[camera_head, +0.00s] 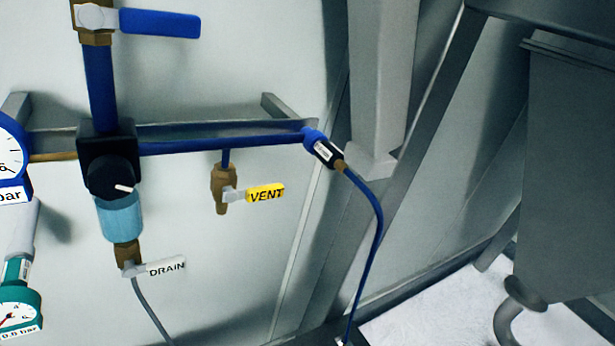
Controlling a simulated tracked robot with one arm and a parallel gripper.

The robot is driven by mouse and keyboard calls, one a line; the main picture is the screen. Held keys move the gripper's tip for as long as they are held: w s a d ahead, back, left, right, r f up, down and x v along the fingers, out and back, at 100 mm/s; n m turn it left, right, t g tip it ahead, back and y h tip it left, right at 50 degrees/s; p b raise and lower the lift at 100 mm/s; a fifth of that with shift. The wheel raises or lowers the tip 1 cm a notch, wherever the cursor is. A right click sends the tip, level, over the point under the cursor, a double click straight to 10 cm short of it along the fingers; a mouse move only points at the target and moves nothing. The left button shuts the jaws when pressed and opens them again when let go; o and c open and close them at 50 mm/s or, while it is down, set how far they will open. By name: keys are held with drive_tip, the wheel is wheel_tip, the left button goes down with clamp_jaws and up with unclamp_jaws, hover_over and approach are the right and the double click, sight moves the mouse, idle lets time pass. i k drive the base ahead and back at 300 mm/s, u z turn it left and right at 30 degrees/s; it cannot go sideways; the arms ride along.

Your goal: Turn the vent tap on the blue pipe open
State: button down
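The blue pipe (222,143) runs level across a pale wall panel. Below it, on a short blue drop, hangs the brass vent tap (221,184). Its lever has a yellow sleeve marked VENT (266,193) and points right, roughly level, across the line of the tap body. The lever stands free, with nothing touching it. My gripper does not show in the camera_head view.
A filter regulator (112,175) with a DRAIN tap (155,268) is left of the vent tap. A blue-handled valve (158,23) sits above. Gauges line the left edge. A blue hose (380,220) hangs at right, near a grey post (376,80).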

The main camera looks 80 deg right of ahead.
sight(259, 193)
drive_tip(key=z, duration=1.8)
drive_tip(key=k, duration=0.5)
drive_tip(key=u, duration=0.4)
